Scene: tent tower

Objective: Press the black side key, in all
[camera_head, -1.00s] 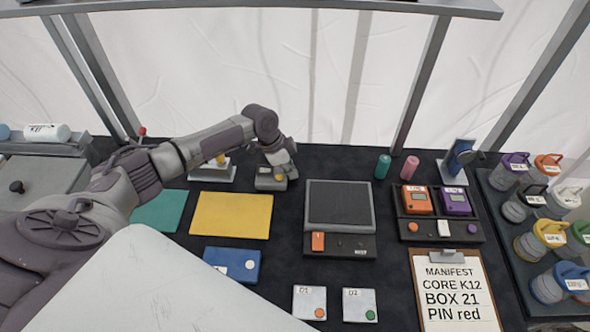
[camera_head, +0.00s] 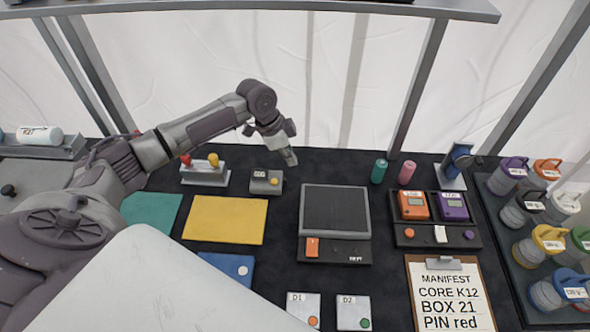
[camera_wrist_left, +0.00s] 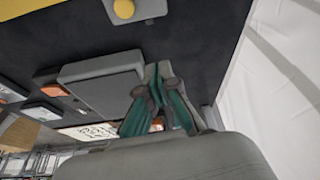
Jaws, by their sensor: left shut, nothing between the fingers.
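My left gripper (camera_head: 291,161) is shut and empty, above the dark table near its back edge. It is to the right of a small grey box (camera_head: 262,187) with a yellow button and apart from it. In the left wrist view its teal-padded fingers (camera_wrist_left: 158,112) are together, with the grey-framed dark plate device beyond them. That plate device (camera_head: 335,208) has a front panel with an orange key (camera_head: 312,247); any black key on its dark panel is too small to tell. My right gripper is not in view.
A stand with red and yellow knobs (camera_head: 204,178) is left of the grey box. Teal and pink cylinders (camera_head: 379,171) stand right of my gripper. An orange and a purple unit (camera_head: 453,206) sit on a keyed base (camera_head: 408,243). A manifest clipboard (camera_head: 450,300) lies in front.

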